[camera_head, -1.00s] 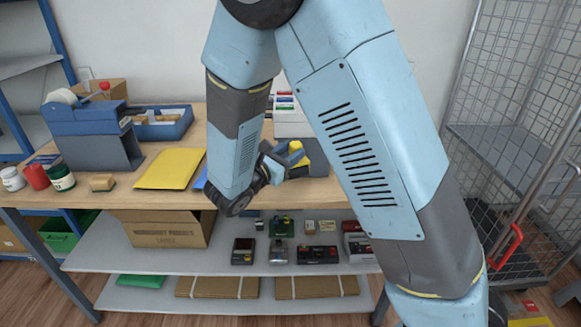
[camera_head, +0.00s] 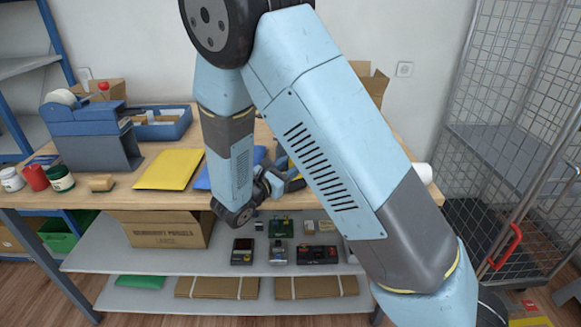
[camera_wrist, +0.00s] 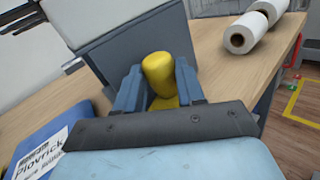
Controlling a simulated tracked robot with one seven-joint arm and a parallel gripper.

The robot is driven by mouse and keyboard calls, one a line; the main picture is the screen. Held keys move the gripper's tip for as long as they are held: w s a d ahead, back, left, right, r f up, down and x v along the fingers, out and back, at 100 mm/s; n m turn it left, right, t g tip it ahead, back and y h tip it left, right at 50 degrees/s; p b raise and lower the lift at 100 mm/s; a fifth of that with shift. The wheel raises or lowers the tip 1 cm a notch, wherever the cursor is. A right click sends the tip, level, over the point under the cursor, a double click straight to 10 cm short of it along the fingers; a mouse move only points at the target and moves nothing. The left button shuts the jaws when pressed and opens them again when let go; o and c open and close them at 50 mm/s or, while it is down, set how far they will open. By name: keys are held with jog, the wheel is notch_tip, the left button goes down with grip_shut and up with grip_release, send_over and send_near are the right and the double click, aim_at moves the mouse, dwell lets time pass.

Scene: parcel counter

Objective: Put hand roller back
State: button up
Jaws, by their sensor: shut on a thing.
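My gripper (camera_wrist: 157,82) is shut on a yellow piece with a rounded end, which looks like the handle of the hand roller (camera_wrist: 159,73). A finger stands on each side of it in the wrist view. The roller's far end is hidden, so I cannot tell whether it touches anything. A grey box-like holder (camera_wrist: 130,42) stands just beyond the gripper in the wrist view.
The wooden bench (camera_head: 120,195) holds a blue tape dispenser (camera_head: 95,135), a yellow mailer (camera_head: 170,168) and a blue mailer (camera_wrist: 45,145) beside my gripper. White rolls (camera_wrist: 243,33) lie beyond, near the bench edge. A wire cage trolley (camera_head: 510,130) stands at the right.

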jog(key=shift+f, duration=0.2)
jog(key=shift+s+f, duration=0.1)
jog(key=shift+f, duration=0.4)
grip_shut()
jog(key=o, duration=1.1)
grip_release()
jog(key=shift+r, duration=0.15)
jog(key=shift+r, duration=0.6)
jog(key=v, duration=1.2)
